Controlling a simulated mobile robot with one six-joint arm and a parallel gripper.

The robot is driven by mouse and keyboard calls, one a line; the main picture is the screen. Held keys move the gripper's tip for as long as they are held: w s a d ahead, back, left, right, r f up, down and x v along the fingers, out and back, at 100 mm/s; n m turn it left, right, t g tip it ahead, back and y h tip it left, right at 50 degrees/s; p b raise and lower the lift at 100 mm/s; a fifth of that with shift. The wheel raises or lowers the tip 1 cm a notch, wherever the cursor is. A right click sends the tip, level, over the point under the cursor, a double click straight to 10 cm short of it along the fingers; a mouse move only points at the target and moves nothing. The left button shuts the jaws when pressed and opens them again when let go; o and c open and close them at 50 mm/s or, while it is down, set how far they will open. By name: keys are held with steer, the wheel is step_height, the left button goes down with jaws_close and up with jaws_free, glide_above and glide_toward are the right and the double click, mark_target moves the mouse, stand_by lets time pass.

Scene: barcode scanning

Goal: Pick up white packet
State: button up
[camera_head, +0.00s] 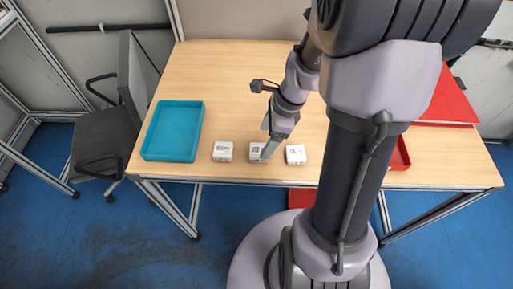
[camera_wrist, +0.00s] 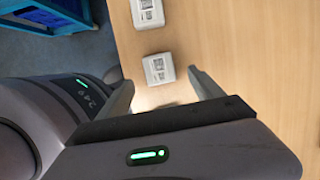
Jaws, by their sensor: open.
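Three small white packets stand in a row near the table's front edge in the head view: a left one (camera_head: 222,151), a middle one (camera_head: 256,151) and a right one (camera_head: 295,154). My gripper (camera_head: 266,153) points down at the middle packet and partly covers it. In the wrist view my gripper (camera_wrist: 160,78) is open, its two fingers apart. Another packet (camera_wrist: 147,12) is farther up. A pale patch between the fingers is too unclear to identify.
A teal tray (camera_head: 147,145) lies at the table's left end, left of the packets. A red tray (camera_head: 402,158) is partly hidden behind my column at the right. A red object (camera_head: 450,103) is at the right rear. The wooden table (camera_head: 215,85) is bare behind the packets.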

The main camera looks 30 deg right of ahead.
mark_target(259, 150)
steer(key=shift+a+f, duration=0.15)
steer(key=shift+f, duration=0.2)
steer(key=b+x, duration=0.3)
steer(key=x, duration=0.1)
steer(key=shift+s+a+f, duration=0.1)
steer(key=shift+s+f, duration=0.05)
steer(key=shift+f, duration=0.3)
steer(key=shift+r, duration=0.2)
steer(key=shift+c, duration=0.7)
steer(key=c, duration=1.5)
steer(key=shift+w, duration=0.25)
